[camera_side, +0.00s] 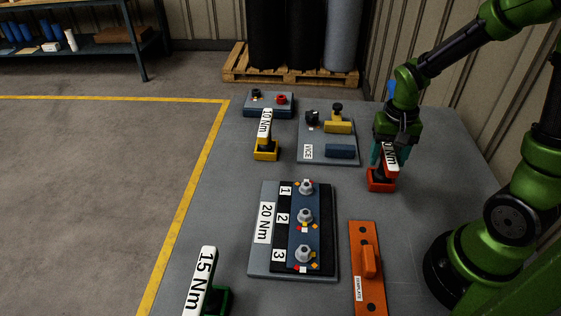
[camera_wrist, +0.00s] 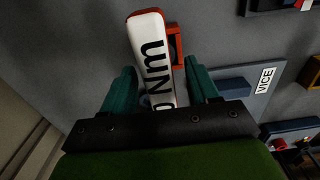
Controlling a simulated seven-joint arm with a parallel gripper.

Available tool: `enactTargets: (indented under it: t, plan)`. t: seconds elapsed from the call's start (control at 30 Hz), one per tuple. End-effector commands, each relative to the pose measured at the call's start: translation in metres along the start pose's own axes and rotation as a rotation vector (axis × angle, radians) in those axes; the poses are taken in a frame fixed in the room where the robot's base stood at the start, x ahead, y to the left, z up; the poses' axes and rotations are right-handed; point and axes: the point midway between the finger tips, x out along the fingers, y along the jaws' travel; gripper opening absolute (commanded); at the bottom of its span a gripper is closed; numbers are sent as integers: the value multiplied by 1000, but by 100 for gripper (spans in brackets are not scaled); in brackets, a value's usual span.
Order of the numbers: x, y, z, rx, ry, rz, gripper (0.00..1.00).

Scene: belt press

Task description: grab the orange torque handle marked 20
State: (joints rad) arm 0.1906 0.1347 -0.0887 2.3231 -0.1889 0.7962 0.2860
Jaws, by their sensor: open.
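The orange-red torque handle (camera_side: 383,177) stands upright in its orange-red holder at the right of the table, below my gripper (camera_side: 388,152). Its white label ends in "Nm"; the number is mostly covered in both views. In the wrist view the handle (camera_wrist: 156,60) lies between the two teal fingers of my gripper (camera_wrist: 162,90), with a gap showing at the left finger. Contact at the right finger is hard to tell. My gripper is open around the handle's upper part.
A yellow 10 Nm handle (camera_side: 265,135) and a 15 Nm handle (camera_side: 202,282) in a green holder stand to the left. The vice plate (camera_side: 312,152) is left of my gripper. A 20 Nm plate with bolts (camera_side: 262,255) and an orange template (camera_side: 360,290) lie nearer the camera.

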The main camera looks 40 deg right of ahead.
Motion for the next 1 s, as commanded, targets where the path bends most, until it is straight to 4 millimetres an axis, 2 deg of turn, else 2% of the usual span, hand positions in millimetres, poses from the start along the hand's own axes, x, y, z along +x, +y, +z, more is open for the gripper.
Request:
enactTargets:
  t: [0.17, 0.53, 0.87, 1.0]
  plan:
    - [0, 0, 0, 0, 0, 0, 58]
    - [0, 0, 0, -1, 0, -1, 1]
    - [-2, -1, -1, -1, 2, -2, 0]
    - [-15, -1, -1, -2, 6, -5, 0]
